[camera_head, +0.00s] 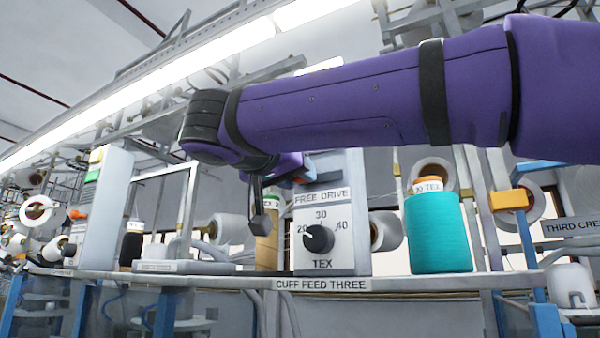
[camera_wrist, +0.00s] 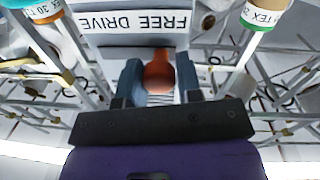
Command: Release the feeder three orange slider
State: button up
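The orange slider (camera_wrist: 158,72) shows in the wrist view, just beyond the grey FREE DRIVE panel edge, between the two fingers of my gripper (camera_wrist: 158,82). The fingers stand one on each side of it. I cannot tell whether they touch it or leave a thin gap. In the head view my gripper (camera_head: 264,212) hangs at the left side of the feeder three box (camera_head: 342,258), which has a black dial and a FREE DRIVE label (camera_head: 322,196). The slider is mostly hidden there by my wrist and fingers.
The CUFF FEED THREE rail (camera_head: 322,285) runs below the box. A teal cone (camera_head: 439,235) stands right of it and a tan cone (camera_head: 267,245) behind my gripper. A white upright panel (camera_head: 108,210) stands at left. Metal rods surround the box.

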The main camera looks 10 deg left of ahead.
jog(key=o, duration=0.4)
jog(key=shift+a, duration=0.2)
jog(key=v, duration=1)
jog(key=shift+s+a, duration=0.15)
jog(key=shift+s, duration=0.2)
